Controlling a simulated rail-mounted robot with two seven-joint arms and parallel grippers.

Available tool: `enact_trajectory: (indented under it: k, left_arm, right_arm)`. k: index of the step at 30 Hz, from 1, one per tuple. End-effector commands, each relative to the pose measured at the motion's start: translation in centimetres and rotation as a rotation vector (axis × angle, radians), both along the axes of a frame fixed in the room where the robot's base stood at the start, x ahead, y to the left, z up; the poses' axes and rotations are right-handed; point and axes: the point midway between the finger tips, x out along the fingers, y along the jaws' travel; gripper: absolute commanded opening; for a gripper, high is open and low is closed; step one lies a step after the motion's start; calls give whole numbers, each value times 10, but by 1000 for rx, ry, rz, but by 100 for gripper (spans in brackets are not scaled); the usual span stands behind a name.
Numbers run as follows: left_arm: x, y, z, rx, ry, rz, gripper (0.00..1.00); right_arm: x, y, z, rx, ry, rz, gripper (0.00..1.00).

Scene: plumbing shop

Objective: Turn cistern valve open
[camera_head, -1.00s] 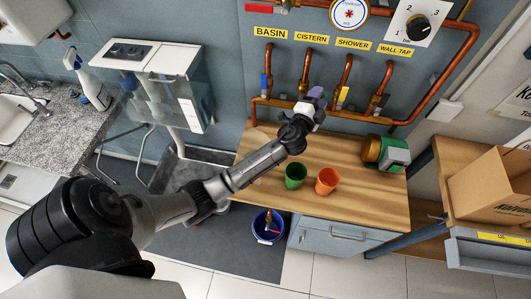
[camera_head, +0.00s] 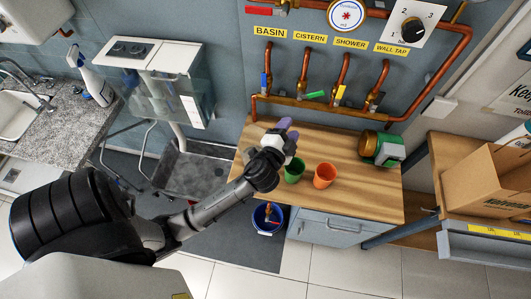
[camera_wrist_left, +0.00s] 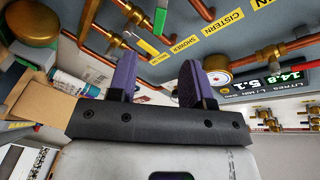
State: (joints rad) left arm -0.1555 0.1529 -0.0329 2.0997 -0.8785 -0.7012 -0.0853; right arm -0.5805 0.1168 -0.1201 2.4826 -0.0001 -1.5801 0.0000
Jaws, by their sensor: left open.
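The cistern valve has a green lever (camera_head: 315,94) on the copper pipe below the yellow CISTERN label (camera_head: 310,38). In the head view the lever lies nearly level, crosswise to its upright pipe. The green lever also shows in the left wrist view (camera_wrist_left: 160,18), above my fingers. My left gripper (camera_head: 287,130) has purple fingers and hangs over the bench, below the valve and apart from it. In the left wrist view my fingers (camera_wrist_left: 157,78) are spread with nothing between them. My right gripper is in neither current view.
Neighbouring valves have a blue lever (camera_head: 265,82) on the left and a yellow lever (camera_head: 341,94) on the right. A green cup (camera_head: 295,172), an orange cup (camera_head: 325,176) and a green-and-brass device (camera_head: 382,148) stand on the wooden bench (camera_head: 355,205). A cardboard box (camera_head: 485,180) is at right.

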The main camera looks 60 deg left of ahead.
Motion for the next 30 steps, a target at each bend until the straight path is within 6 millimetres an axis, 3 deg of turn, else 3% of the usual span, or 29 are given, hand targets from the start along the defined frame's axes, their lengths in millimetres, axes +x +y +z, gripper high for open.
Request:
enact_trajectory:
  k: [1,18,30]
  left_arm:
    - [-6,-1,10,-37,20,8,46]
    - [-70,-30,36,-448,305,77,46]
    - [-116,-60,54,-650,513,87,46]
  right_arm:
    - [0,0,16,1,0,-1,43]
    - [0,-1,100,-2,3,2,43]
    - [0,-3,145,-9,3,6,43]
